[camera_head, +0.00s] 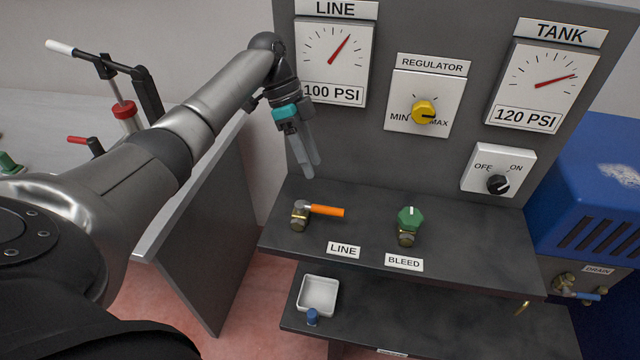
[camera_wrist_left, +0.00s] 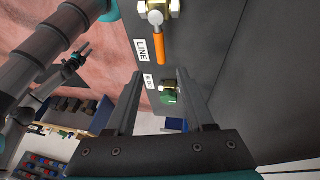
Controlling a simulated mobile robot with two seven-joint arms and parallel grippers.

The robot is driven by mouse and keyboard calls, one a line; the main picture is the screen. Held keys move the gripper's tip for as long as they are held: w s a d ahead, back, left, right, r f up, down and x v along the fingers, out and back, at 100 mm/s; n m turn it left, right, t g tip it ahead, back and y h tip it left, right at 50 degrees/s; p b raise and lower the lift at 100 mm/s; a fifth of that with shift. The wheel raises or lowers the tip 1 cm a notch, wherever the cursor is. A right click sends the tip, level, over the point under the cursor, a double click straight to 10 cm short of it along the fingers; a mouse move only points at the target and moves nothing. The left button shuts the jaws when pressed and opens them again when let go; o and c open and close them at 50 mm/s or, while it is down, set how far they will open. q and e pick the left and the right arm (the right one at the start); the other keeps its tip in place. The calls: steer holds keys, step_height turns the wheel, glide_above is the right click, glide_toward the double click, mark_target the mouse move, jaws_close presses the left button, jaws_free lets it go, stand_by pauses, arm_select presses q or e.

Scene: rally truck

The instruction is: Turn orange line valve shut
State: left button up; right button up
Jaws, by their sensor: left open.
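The line valve's orange lever (camera_head: 326,210) points right from its brass body (camera_head: 300,216) on the dark shelf, behind the "LINE" label (camera_head: 344,250). In the left wrist view the orange lever (camera_wrist_left: 158,46) shows beyond my fingertips. My left gripper (camera_head: 311,174) hangs above and behind the valve, in front of the panel, fingers pointing down. It is open and empty, apart from the lever. In the left wrist view its two fingers (camera_wrist_left: 158,76) stand apart. My right gripper does not show.
A green bleed knob (camera_head: 409,219) stands right of the line valve. The panel (camera_head: 380,160) with gauges and a yellow regulator knob (camera_head: 424,111) rises behind the shelf. A lower shelf holds a white tray (camera_head: 318,297) and a blue cap (camera_head: 312,317). A blue tank unit (camera_head: 590,180) stands at right.

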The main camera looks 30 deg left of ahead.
arm_select(q)
steer(key=shift+v, duration=2.25)
